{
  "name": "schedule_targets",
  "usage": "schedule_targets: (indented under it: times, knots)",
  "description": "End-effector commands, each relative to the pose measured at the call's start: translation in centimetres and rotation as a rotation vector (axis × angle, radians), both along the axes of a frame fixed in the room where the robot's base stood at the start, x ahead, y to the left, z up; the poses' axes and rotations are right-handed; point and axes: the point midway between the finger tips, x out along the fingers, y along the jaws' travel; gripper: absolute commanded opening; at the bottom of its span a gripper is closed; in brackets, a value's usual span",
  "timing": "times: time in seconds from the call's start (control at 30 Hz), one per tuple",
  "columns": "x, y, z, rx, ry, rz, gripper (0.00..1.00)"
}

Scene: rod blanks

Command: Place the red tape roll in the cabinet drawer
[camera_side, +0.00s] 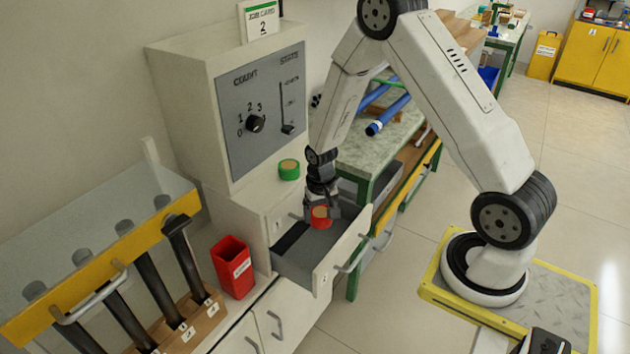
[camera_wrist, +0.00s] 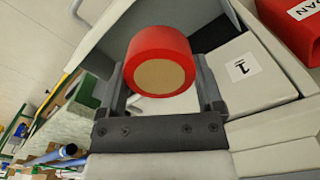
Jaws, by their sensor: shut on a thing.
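The red tape roll (camera_side: 320,215) is held between the fingers of my gripper (camera_side: 322,206), over the open cabinet drawer (camera_side: 350,246). In the wrist view the red tape roll (camera_wrist: 158,62) shows its tan round face, with a dark finger of my gripper (camera_wrist: 160,85) on each side. The drawer is pulled out, with a grey inside and a pale front with a handle. I cannot tell whether the roll touches the drawer's floor.
A green tape roll (camera_side: 289,169) sits on the cabinet top. A red bin (camera_side: 232,268) stands left of the drawer. A panel box (camera_side: 262,105) with a knob and slider rises behind. A bench with blue tubes (camera_side: 388,115) is at the right.

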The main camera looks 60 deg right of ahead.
Motion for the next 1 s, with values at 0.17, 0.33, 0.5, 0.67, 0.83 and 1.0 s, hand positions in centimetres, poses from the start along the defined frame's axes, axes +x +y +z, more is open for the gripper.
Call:
schedule_targets:
  times: [0.17,0.33,0.5,0.67,0.83,1.0]
  knots:
    - [-0.1,-0.1,-0.4,0.0,0.0,0.018,0.27]
    - [-0.1,-0.1,-0.7,0.001,0.001,0.017,0.27]
    - [-0.1,-0.1,-2.0,0.0,0.002,0.016,0.27]
    - [-0.2,-0.1,-4.1,0.001,0.003,0.016,0.27]
    - [-0.2,-0.1,-6.4,0.001,0.003,0.016,0.27]
    - [-0.2,-0.1,-8.7,0.001,0.004,0.016,0.27]
